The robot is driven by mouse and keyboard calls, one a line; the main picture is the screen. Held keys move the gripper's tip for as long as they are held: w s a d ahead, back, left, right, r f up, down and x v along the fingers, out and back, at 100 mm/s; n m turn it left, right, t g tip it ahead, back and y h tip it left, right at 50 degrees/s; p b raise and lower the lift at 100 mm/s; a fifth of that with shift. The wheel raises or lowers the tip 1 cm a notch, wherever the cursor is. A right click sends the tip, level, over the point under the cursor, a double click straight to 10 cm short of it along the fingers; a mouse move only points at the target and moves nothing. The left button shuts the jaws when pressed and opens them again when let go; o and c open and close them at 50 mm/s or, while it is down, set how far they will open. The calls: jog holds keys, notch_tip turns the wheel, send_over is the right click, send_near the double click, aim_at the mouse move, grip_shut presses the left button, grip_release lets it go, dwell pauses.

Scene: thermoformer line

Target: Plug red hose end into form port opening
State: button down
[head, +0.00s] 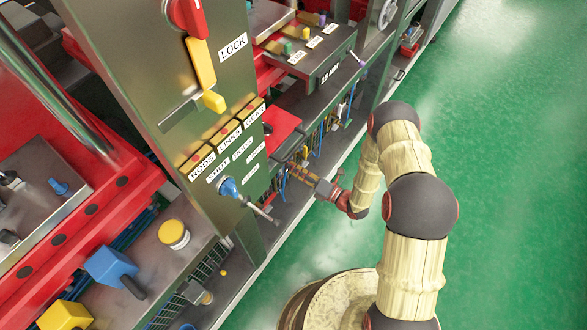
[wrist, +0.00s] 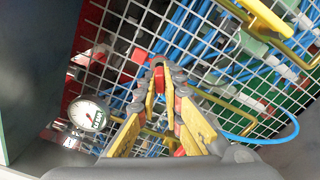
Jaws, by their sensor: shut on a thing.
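My gripper (wrist: 159,68) points into a low bay behind a white wire grid in the wrist view. Its yellow fingers are shut on a small red piece (wrist: 159,78), which looks like the red hose end. Most of that piece is hidden between the fingers. Another red part (wrist: 139,55) shows just left of the fingertips; I cannot tell whether it belongs to the hose. In the head view my gripper (head: 294,169) is under the bench edge beside the lower rack, and the held piece is too small to make out. I cannot pick out the form port opening in either view.
Blue hoses (wrist: 185,28) run behind the white grid (wrist: 112,28). A round gauge (wrist: 88,115) is at left and a yellow bar (wrist: 262,14) at upper right. In the head view the LOCK panel (head: 205,110) stands left of my arm; green floor (head: 510,150) is clear at right.

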jog(key=shift+x, duration=1.55)
jog(key=c, duration=1.8)
grip_release()
jog(key=shift+c, duration=0.2)
jog(key=v, duration=1.2)
jog(key=shift+o, duration=0.2)
jog(key=o, duration=1.4)
jog(key=shift+c, duration=0.2)
